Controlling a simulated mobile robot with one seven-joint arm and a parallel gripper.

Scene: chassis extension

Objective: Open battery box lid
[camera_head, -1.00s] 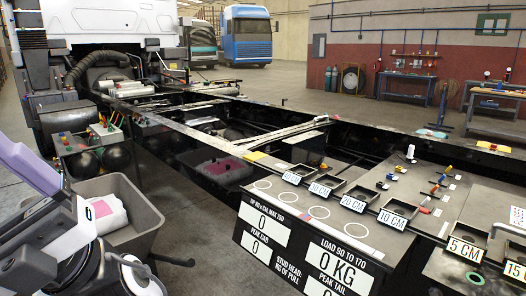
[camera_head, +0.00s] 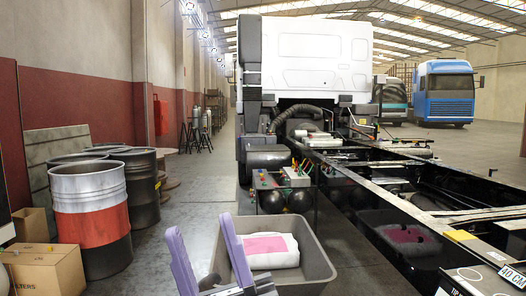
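I cannot clearly pick out a battery box lid in this view. A dark unit with coloured knobs and fittings (camera_head: 283,180) sits low on the truck's side behind the cab, above two round black tanks (camera_head: 286,200). Whether it belongs to the battery box, I cannot tell. My gripper (camera_head: 202,226) shows at the bottom centre with two upright purple fingers. The fingers stand apart with nothing visible between them. It is in front of the left side of a grey bin, well short of the truck.
The grey open bin (camera_head: 318,268) holds a white bag with a pink label (camera_head: 270,249). Steel drums (camera_head: 92,215) and cardboard boxes (camera_head: 48,268) stand at left. The black chassis (camera_head: 372,205) runs along the right.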

